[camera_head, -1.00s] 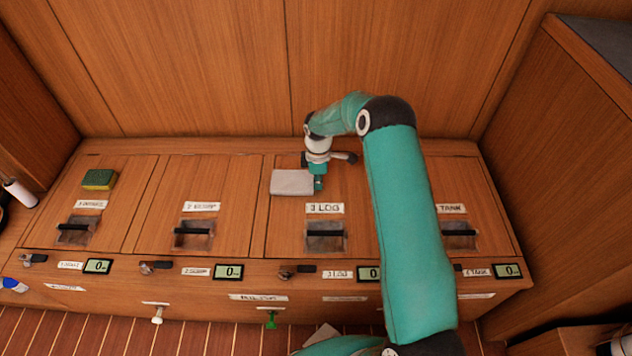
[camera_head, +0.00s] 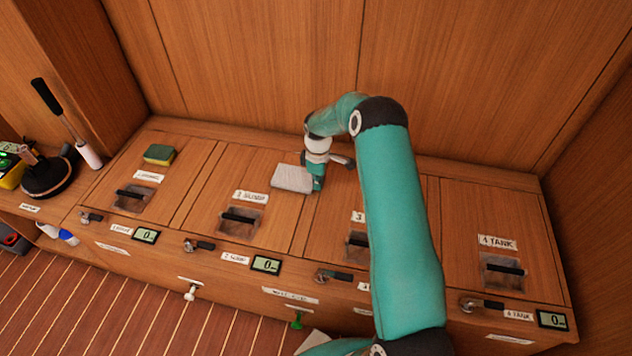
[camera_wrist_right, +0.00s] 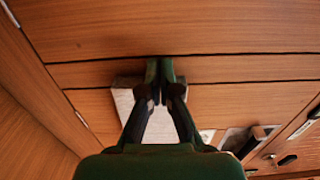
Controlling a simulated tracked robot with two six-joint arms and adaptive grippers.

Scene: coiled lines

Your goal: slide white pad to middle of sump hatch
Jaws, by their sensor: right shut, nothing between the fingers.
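The white pad (camera_head: 292,178) lies flat at the back of the counter, at the seam between the second and third hatches. Its right end is at my right gripper (camera_head: 316,187), which points down with its fingers shut and empty. In the right wrist view the shut fingers (camera_wrist_right: 160,70) are over or against the edge of the pad (camera_wrist_right: 125,100); exact contact is hard to tell. My left gripper is out of view.
A green and yellow sponge (camera_head: 159,154) lies on the first hatch. Recessed handles (camera_head: 240,219) sit near the front of the hatches. A wooden wall (camera_head: 260,60) rises behind. The middle of the second hatch is clear. My right arm hides part of the third hatch.

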